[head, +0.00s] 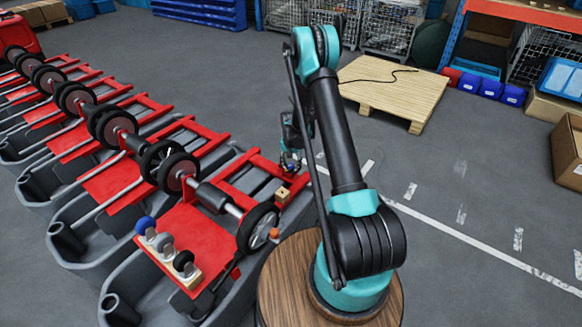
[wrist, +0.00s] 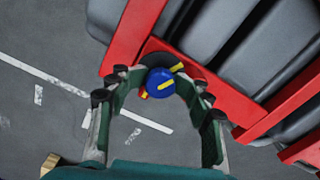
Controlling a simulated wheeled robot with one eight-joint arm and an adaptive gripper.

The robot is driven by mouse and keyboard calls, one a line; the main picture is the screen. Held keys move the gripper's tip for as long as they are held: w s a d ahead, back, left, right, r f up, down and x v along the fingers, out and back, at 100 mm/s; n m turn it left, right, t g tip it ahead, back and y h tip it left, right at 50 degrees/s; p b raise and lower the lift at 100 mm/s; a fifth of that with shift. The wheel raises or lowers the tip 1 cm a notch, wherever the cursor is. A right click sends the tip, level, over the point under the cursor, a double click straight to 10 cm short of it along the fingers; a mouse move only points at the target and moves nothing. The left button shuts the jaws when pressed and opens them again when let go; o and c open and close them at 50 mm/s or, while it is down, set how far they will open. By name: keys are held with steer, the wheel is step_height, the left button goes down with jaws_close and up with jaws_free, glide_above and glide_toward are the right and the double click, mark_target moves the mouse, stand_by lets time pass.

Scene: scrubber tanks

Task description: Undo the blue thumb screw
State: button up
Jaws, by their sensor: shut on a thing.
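The blue thumb screw (wrist: 161,83) has a round blue head with a yellow bar across it. In the wrist view it sits at the end of a red frame bar (wrist: 132,38), against a dark round part with another yellow mark. My gripper (wrist: 160,76) has its green-lined fingers on both sides of the blue head and is shut on it. In the head view my gripper (head: 291,162) reaches down to the red frame beyond my arm. The screw is too small and covered to make out there.
A red tray (head: 188,222) carries a wooden holder with blue, grey and black wheel-like pieces. An orange knob (head: 274,233) and a small wooden block (head: 282,195) are near my arm. Several grey tanks with red frames line the left.

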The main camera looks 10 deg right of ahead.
steer(key=o, duration=0.5)
steer(key=shift+r, duration=2.5)
